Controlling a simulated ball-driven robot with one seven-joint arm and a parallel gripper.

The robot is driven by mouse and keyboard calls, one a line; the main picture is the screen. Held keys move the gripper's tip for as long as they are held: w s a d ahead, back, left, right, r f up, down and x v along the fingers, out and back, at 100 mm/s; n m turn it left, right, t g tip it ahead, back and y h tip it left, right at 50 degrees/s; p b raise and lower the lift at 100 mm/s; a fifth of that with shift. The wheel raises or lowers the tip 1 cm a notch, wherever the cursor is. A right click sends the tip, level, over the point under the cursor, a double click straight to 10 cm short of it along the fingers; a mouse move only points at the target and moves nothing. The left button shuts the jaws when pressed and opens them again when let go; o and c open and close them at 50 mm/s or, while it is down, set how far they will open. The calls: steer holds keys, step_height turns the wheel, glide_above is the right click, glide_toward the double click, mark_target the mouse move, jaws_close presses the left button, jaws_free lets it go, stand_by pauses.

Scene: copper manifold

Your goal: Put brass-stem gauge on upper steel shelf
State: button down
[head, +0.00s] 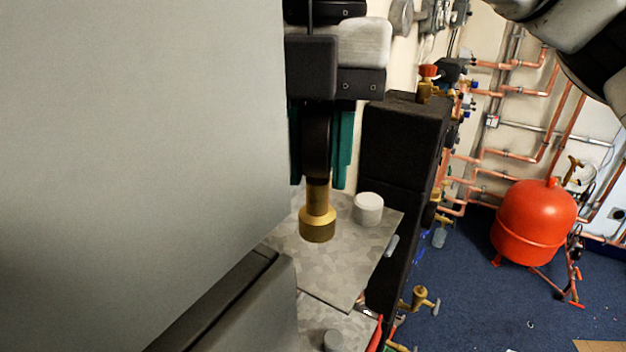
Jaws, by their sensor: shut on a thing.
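My gripper (320,178), with teal fingers, points down in the upper middle of the head view. It is shut on the brass-stem gauge (318,222). The gauge's dark round body is between the fingers and its brass stem hangs down with the wide end lowest. The upper steel shelf (345,277) is a mottled grey plate below the gauge. The stem end shows in front of the plate; I cannot tell whether it touches it. The left part of the shelf is hidden.
A white cylinder (368,208) stands on the upper shelf, right of the gauge. A lower plate (310,325) holds a small grey cylinder (333,341). A dark block (402,150) stands behind on the right. A red tank (535,222) and copper pipes are farther right.

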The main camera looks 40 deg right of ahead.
mark_target(314, 210)
steer(key=shift+w+f, duration=0.15)
steer(key=shift+f, duration=0.8)
steer(key=shift+w+f, duration=0.1)
steer(key=shift+f, duration=0.8)
steer(key=shift+f, duration=0.2)
steer(key=c, duration=0.8)
jaws_free()
steer(key=shift+c, duration=0.2)
steer(key=shift+r, duration=0.1)
step_height(314, 210, up, 12)
steer(key=shift+r, duration=0.15)
